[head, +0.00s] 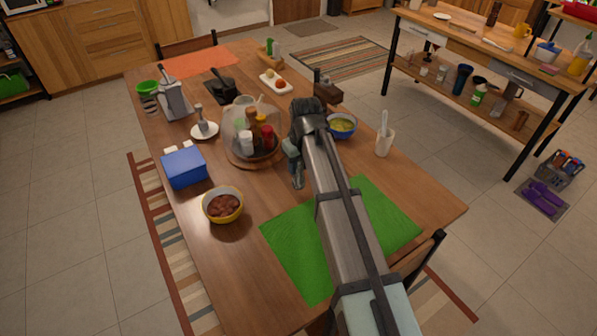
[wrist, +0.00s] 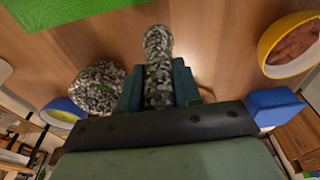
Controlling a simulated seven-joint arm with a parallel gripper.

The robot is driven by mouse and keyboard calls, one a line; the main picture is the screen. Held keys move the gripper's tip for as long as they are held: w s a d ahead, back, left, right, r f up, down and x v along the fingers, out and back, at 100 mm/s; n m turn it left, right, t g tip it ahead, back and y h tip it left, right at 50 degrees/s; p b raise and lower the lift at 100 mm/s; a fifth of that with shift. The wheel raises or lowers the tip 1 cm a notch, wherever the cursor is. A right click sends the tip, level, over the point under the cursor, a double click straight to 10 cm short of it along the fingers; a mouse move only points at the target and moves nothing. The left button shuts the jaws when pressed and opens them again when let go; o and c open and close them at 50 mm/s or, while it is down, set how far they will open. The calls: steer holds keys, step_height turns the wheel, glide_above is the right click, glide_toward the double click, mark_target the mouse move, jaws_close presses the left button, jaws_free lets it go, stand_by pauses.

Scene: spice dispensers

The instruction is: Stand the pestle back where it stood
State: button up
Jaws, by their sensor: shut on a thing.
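The pestle (wrist: 158,48) is grey, speckled like stone, and has a rounded end. In the wrist view my gripper (wrist: 158,90) is shut on it, with one teal finger on each side. A speckled stone mortar (wrist: 97,86) with green bits in it stands just left of the gripper in that view; the pestle is beside it, not in it. In the head view my gripper (head: 293,155) is over the middle of the table and the pestle (head: 298,180) hangs below the fingers. My arm hides the mortar there. I cannot tell whether the pestle touches the table.
A glass dome with spice bottles (head: 239,137) stands close left of my gripper. A blue box (head: 184,167), a yellow bowl (head: 223,206) and a blue bowl (head: 342,126) are around. The green mat (head: 285,248) lies in front; bare wood lies between.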

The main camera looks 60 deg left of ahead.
mark_target(298, 171)
steer(key=shift+f, duration=1.6)
steer(key=shift+f, duration=0.15)
steer(key=o, duration=1)
steer(key=shift+o, duration=0.2)
step_height(298, 171, up, 12)
steer(key=d, duration=0.2)
